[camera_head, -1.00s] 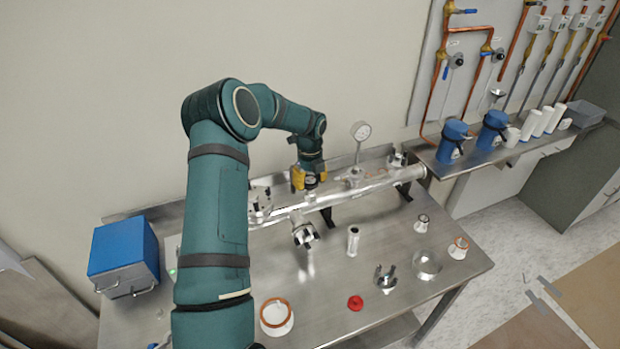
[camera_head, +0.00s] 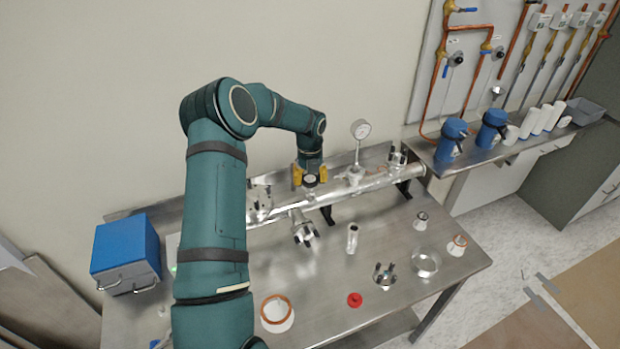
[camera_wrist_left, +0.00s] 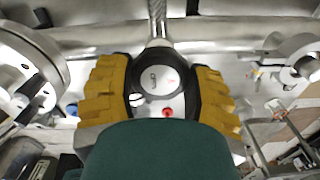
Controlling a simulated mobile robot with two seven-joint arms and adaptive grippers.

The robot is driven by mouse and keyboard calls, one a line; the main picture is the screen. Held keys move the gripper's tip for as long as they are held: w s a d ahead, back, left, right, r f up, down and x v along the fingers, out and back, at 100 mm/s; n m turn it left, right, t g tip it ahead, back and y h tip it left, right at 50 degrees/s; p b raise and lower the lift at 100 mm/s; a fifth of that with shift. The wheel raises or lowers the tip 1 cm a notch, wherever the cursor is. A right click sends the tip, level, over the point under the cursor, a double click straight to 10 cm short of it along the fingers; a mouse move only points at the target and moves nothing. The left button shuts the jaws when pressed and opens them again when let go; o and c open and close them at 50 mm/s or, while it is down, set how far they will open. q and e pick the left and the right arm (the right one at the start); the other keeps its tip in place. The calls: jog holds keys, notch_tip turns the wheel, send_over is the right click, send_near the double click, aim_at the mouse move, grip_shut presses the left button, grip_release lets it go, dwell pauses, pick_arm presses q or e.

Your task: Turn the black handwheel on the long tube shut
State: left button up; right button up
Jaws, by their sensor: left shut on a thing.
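The long steel tube (camera_head: 352,188) runs across the back of the metal bench. The black handwheel (camera_head: 310,182) shows at the middle of the tube, with a pale round face; in the left wrist view its black rim and white face (camera_wrist_left: 158,79) lie between the yellow finger pads. My left gripper (camera_head: 311,177) is shut on the handwheel, with one pad on each side of it. The gripper and my wrist hide part of the wheel and the tube behind it. My right gripper is not in view.
A pressure gauge (camera_head: 360,131) stands up from the tube, right of my gripper. Clamps, a red cap (camera_head: 354,300), a glass dish (camera_head: 425,264) and small flanges lie on the bench. A blue box (camera_head: 125,249) stands at the left.

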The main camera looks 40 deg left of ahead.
aim_at(310, 179)
pick_arm(q)
jog(key=o, duration=1.2)
jog(key=shift+r, duration=0.1)
notch_tip(310, 179, up, 12)
